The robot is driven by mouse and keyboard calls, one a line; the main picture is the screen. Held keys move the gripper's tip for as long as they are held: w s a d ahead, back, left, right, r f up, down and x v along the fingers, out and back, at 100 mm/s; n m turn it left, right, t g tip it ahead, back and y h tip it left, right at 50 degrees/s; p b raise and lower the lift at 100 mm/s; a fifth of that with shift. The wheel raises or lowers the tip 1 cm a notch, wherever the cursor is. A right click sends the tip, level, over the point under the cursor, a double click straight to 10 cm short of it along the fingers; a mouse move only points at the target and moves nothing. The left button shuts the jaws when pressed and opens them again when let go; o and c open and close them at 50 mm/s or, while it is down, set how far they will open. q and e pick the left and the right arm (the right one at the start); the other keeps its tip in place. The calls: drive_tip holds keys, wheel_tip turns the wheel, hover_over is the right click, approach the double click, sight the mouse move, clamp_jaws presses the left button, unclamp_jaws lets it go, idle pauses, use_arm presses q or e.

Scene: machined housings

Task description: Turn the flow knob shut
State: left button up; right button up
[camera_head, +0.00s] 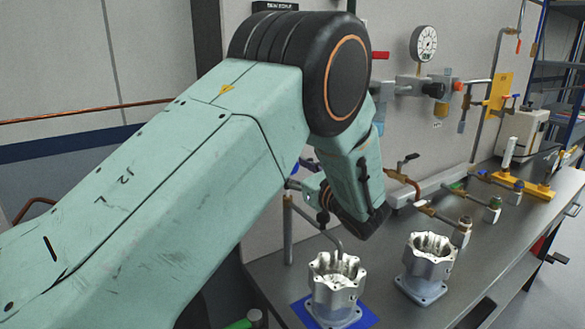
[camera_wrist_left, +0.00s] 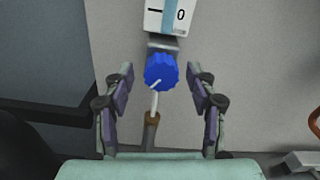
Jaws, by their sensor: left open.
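The blue flow knob (camera_wrist_left: 161,71) shows in the left wrist view, with a ribbed rim and a white pointer line slanting toward its lower left. My left gripper (camera_wrist_left: 159,68) is open, one finger on each side of the knob with visible gaps. Contact is not seen. My right gripper is not in view.
Two machined housings (camera_head: 337,280) (camera_head: 428,262) stand on the grey bench, the nearer one on a blue mat (camera_head: 366,317). A pressure gauge (camera_head: 423,43), pipes and valves line the wall. A thin pipe (camera_wrist_left: 155,105) runs below the knob.

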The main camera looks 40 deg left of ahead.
use_arm(q)
drive_tip(key=shift+w+a, duration=0.1)
drive_tip(key=shift+a, duration=0.15)
drive_tip(key=shift+s+d+r, duration=0.15)
drive_tip(key=shift+d+r, duration=0.1)
drive_tip(key=shift+d, duration=0.25)
drive_tip(key=shift+s+d+r, duration=0.15)
drive_tip(key=shift+d+r, duration=0.05)
drive_tip(key=shift+d, duration=0.25)
drive_tip(key=shift+c, duration=0.3)
drive_tip(key=shift+w+a+f, duration=0.25)
drive_tip(key=shift+a+f, duration=0.15)
drive_tip(key=shift+a, duration=0.35)
drive_tip(key=c, duration=0.4)
drive_tip(key=shift+d+r, duration=0.1)
drive_tip(key=shift+d, duration=0.2)
drive_tip(key=c, duration=0.5)
drive_tip(key=shift+c, duration=0.9)
